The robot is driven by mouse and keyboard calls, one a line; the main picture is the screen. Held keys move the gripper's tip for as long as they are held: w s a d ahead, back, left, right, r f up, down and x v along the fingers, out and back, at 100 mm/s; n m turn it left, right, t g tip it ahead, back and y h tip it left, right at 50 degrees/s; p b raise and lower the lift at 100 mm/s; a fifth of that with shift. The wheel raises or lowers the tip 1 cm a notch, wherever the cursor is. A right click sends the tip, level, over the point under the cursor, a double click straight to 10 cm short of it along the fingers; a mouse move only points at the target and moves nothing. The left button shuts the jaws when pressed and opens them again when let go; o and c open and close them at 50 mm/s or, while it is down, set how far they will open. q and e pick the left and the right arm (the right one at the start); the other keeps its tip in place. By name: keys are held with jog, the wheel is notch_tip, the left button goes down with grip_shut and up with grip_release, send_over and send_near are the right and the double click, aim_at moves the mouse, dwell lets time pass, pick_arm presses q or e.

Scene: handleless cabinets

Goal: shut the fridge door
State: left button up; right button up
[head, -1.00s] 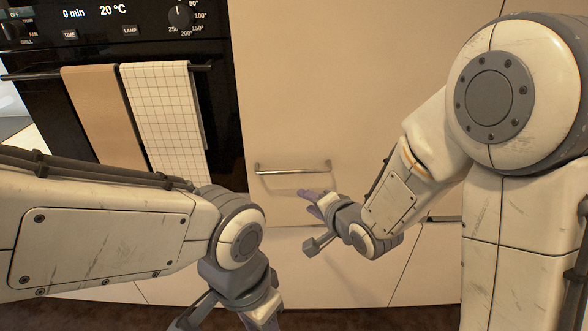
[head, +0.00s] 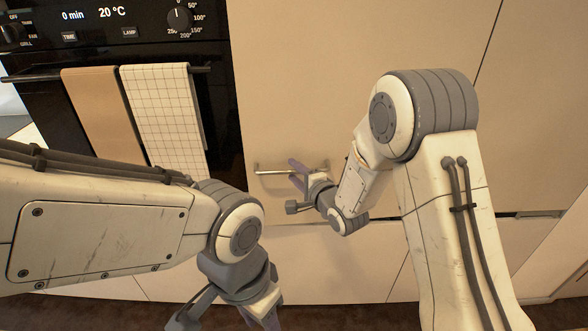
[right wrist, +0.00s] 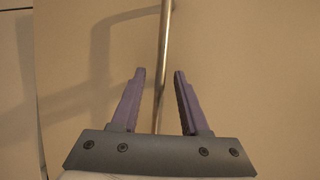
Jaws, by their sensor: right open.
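A tall beige door panel (head: 330,70) with a thin metal bar handle (head: 262,172) fills the middle of the head view. I take it for the fridge door; no gap or interior shows. My right gripper (head: 298,172) is open at the right part of the handle. In the right wrist view the handle bar (right wrist: 165,50) runs between the two spread purple fingers of my right gripper (right wrist: 158,74); I cannot tell whether it touches them. My left gripper (head: 268,318) is low at the bottom edge, partly cut off, its fingertips hidden.
A black oven (head: 40,105) with a brown towel (head: 95,110) and a checked towel (head: 165,110) on its bar stands left of the panel. More beige cabinet fronts (head: 535,110) lie to the right. A dark floor strip (head: 350,317) shows at the bottom.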

jog(key=shift+w+a, duration=0.2)
jog(key=shift+w, duration=0.1)
grip_shut()
jog(key=shift+f, duration=0.1)
dwell(1.2)
